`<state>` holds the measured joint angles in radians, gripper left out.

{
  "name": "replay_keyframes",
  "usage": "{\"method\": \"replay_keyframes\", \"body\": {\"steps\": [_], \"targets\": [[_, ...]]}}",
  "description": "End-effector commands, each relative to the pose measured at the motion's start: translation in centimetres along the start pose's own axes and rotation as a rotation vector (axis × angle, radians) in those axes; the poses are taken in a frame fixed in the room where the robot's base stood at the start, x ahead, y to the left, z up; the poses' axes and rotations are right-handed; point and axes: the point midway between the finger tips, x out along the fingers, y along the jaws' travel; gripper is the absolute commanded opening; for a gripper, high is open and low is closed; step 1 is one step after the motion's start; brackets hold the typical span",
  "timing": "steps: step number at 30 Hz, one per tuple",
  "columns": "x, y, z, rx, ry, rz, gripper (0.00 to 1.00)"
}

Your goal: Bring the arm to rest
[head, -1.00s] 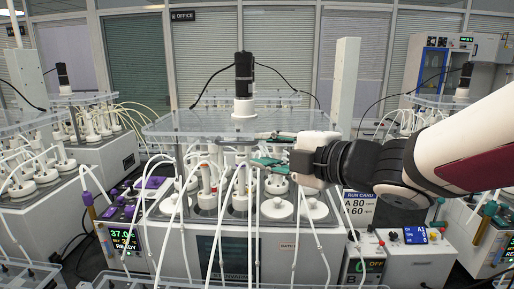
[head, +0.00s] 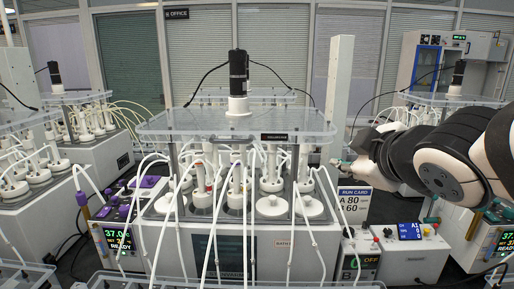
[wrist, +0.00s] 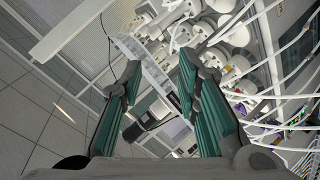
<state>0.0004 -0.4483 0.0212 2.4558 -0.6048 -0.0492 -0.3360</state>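My gripper (wrist: 159,62) shows in the wrist view with its two green-lined fingers apart. It is open and nothing is between the fingers. In the head view my arm reaches in from the right, folded, with its end to the right of the central reactor unit (head: 238,124). In the wrist view, the reactor bottles and white tubes lie beyond the fingers, at the upper right.
The run card (head: 355,203) stands by the unit's right corner, below my arm. A control box with a blue display (head: 410,231) is at the lower right. White tubes loop in front of the unit. Another reactor unit (head: 458,98) stands behind at right.

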Motion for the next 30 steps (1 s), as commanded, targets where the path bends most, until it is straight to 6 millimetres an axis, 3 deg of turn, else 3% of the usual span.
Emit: {"method": "replay_keyframes", "body": {"steps": [2,6,10,15,20,30], "targets": [[-2.0,-0.4,2.7,0.158,-0.119,-0.011,0.30],[-5.9,-3.1,6.9,0.454,-0.324,-0.071,0.30],[-9.6,-6.8,8.9,0.689,-0.478,-0.154,0.30],[-13.2,-10.6,9.6,0.877,-0.605,-0.251,0.30],[-14.5,-11.9,9.6,0.933,-0.648,-0.289,0.30],[-14.5,-12.0,9.6,0.933,-0.650,-0.290,0.30]]}}
